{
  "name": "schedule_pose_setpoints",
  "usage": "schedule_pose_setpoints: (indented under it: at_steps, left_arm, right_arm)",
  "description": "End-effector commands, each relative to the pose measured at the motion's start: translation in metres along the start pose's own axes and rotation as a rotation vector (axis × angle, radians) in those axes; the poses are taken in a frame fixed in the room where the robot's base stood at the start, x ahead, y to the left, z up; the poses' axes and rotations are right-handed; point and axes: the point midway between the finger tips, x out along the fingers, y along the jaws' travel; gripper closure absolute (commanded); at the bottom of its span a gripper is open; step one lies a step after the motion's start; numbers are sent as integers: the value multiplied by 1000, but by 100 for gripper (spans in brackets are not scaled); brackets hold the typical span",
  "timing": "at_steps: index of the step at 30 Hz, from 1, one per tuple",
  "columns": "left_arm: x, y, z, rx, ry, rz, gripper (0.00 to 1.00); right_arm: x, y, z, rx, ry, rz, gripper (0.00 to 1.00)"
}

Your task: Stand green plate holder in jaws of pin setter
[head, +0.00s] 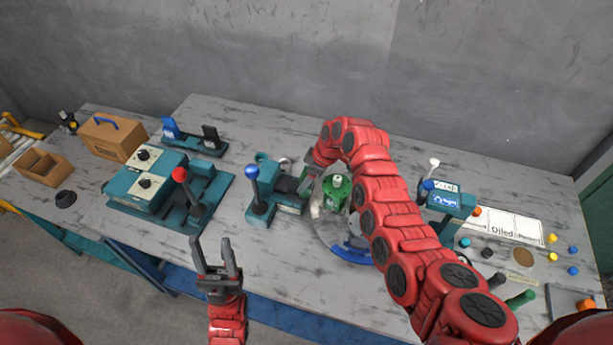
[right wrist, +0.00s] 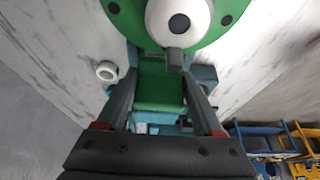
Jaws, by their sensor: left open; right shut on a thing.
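The green plate holder (head: 336,193) has a round green flange with a white hub, seen close up in the right wrist view (right wrist: 205,25). My right gripper (head: 310,177) is shut on its green block (right wrist: 160,92), which lies between the two fingers. A teal fixture with a blue-knobbed lever, which looks like the pin setter (head: 288,203), stands just left of the holder. Teal parts show behind the green block in the wrist view; whether they touch cannot be told. My left gripper (head: 217,262) is open and empty in front of the table edge.
A round clear-and-blue disc (head: 345,250) lies beneath the holder. A teal press with a red-knobbed lever (head: 181,175) stands left. A teal unit (head: 450,200), a label sheet (head: 505,227) and several small coloured parts are right, partly behind my right arm.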

Motion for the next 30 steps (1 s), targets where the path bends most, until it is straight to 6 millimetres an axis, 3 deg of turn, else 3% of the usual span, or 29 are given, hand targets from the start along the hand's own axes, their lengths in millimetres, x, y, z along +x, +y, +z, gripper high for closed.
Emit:
schedule_pose_setpoints:
  at_steps: [10,11,15,25,30]
  left_arm:
    - [-2,0,0,0,0,0,50]
    - [-3,0,0,0,0,0,50]
    - [-3,0,0,0,0,0,50]
    - [-2,0,0,0,0,0,50]
    - [-1,0,0,0,0,0,50]
  right_arm:
    - [2,0,1,0,0,0,97]
    - [2,0,1,0,0,1,26]
    - [2,0,1,0,0,0,1]
    - [0,0,0,0,0,0,0]
    - [-10,1,-4,-1,1,2,0]
